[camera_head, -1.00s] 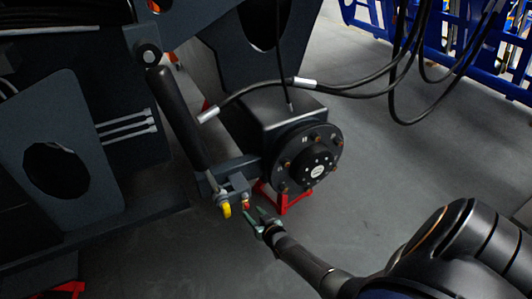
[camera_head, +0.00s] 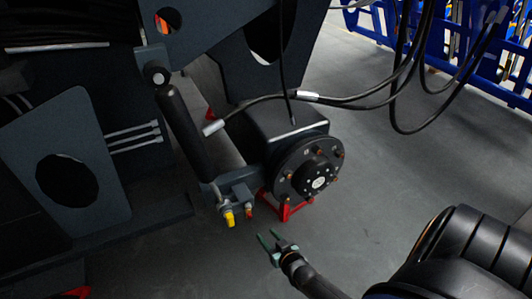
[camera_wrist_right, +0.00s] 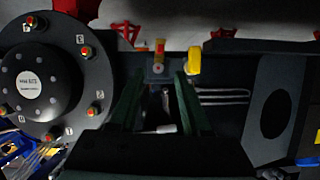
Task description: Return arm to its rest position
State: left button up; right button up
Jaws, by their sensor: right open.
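My right gripper (camera_head: 270,241) is in the lower middle of the head view, with its two green fingers apart and nothing between them. It is below and a little right of a yellow-capped fitting (camera_head: 229,219) and a red-capped fitting (camera_head: 249,212) on the chassis, with a gap of floor between. In the right wrist view the open fingers (camera_wrist_right: 158,85) point toward the red fitting (camera_wrist_right: 160,48) and the yellow fitting (camera_wrist_right: 194,60). My right arm (camera_head: 455,255) comes in from the lower right. My left gripper is not in view.
The wheel hub (camera_head: 308,172) stands on a red stand (camera_head: 285,211) above my right gripper. A black cylinder (camera_head: 187,135) runs beside it. Black hoses (camera_head: 402,90) hang at the upper right before a blue rack (camera_head: 440,40). Grey floor on the right is clear.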

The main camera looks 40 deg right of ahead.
jog(key=s+a+r+n+g+y, duration=0.1)
jog(key=s+a+r+n+y, duration=0.2)
jog(key=a, duration=0.4)
jog(key=s+a+r+n+g+y, duration=0.1)
jog(key=s+a+r+g, duration=0.15)
jog(key=s+a, duration=0.4)
jog(key=s+a+r+n+g+y, duration=0.1)
jog(key=s+a+r+n+y, duration=0.2)
jog(key=a, duration=0.4)
pick_arm(q)
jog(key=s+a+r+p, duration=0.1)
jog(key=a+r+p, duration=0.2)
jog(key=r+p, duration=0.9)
jog(key=p, duration=0.4)
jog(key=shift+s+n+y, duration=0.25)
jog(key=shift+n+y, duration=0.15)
pick_arm(e)
notch_tip(320, 180, up, 13)
jog(key=s+d+m+h, duration=0.1)
jog(key=s+d+h, duration=0.1)
jog(key=shift+s+d+m, duration=0.15)
jog(key=shift+d+m, duration=0.15)
